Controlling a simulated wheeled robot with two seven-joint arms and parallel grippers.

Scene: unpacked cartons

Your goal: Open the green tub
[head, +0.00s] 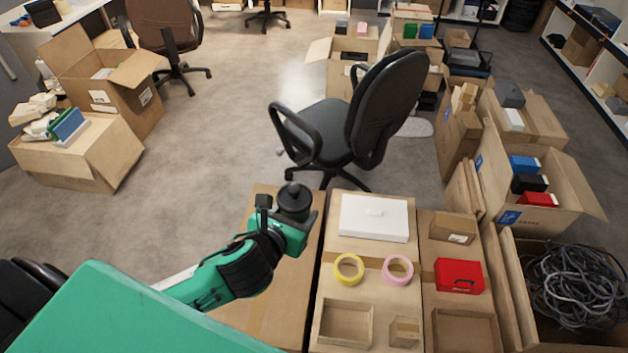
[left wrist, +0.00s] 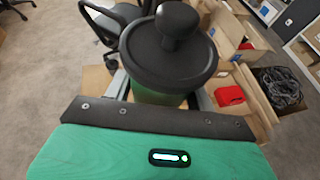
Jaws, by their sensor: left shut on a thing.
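The green tub (left wrist: 158,98) has a wide black lid (left wrist: 168,58) with a round black knob on top. The lid sits on the tub, and only a strip of the green body shows below it in the left wrist view. My left gripper (left wrist: 160,97) is shut on the tub's body, one finger at each side, below the lid. In the head view my left gripper (head: 292,218) holds the tub above the carton tops; there the black lid (head: 295,200) shows and the green body is mostly hidden. My right gripper is not in view.
Carton tops below carry a white box (head: 374,218), a yellow tape roll (head: 349,269), a pink tape roll (head: 398,269) and a red case (head: 459,276). A black office chair (head: 355,120) stands behind. An open carton with cables (head: 518,300) is at right.

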